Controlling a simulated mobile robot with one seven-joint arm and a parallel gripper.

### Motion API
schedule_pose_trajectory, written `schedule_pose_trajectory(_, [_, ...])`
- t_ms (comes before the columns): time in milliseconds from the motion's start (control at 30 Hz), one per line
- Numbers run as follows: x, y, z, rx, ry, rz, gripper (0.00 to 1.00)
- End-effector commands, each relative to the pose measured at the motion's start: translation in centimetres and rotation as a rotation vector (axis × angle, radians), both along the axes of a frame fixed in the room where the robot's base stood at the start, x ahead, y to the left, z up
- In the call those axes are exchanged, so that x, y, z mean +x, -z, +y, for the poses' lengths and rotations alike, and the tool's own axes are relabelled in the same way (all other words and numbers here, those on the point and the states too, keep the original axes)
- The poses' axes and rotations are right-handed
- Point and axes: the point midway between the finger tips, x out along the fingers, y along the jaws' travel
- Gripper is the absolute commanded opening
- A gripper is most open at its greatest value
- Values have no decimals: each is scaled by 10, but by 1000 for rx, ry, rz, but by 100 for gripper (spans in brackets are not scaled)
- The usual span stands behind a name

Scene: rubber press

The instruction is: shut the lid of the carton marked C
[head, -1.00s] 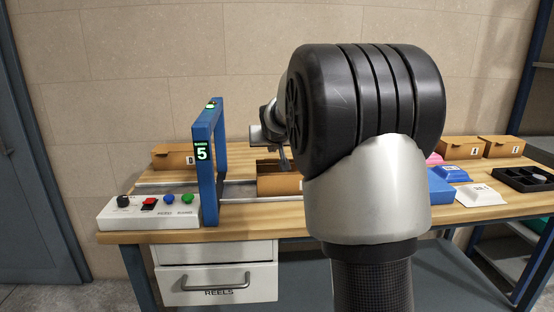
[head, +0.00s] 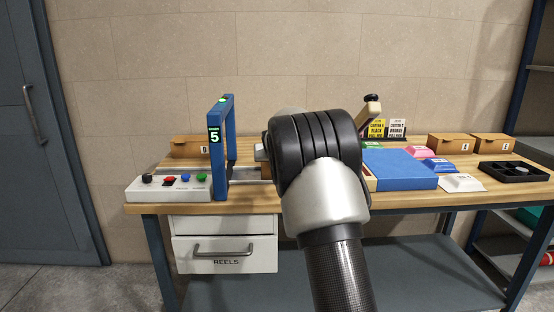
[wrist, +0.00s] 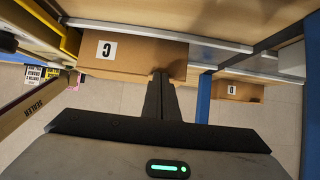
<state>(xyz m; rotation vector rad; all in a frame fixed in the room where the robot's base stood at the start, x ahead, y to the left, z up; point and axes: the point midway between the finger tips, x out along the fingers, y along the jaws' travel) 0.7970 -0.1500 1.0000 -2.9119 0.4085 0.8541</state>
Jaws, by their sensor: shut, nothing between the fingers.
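The carton marked C (wrist: 130,55) shows upside down in the wrist view, a brown box on a grey strip. No raised flap is clear, and I cannot tell whether its lid is fully down. My gripper (wrist: 162,76) is shut and empty. Its fingertips overlap the carton's top edge right of the label, and I cannot tell whether they touch it. In the head view my arm hides the gripper and nearly all of the carton; only a brown sliver (head: 265,172) shows beside the blue gate.
The blue gate (head: 213,155) reading 5 stands left of my arm, with a control box (head: 168,188) before it. A carton marked D (head: 188,147) is behind. The sealer arm (wrist: 38,104) is beside carton C. A blue block (head: 405,170) and more cartons (head: 450,143) are right.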

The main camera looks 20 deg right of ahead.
Motion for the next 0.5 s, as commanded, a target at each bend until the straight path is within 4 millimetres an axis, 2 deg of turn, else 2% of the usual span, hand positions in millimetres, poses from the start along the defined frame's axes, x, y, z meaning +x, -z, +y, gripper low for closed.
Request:
schedule_pose_trajectory(33, [-1,15,1,4,1,20,0])
schedule_pose_trajectory(133, [0,20,1,4,1,23,0])
schedule_pose_trajectory(500, [1,18,0,3,1,16,0])
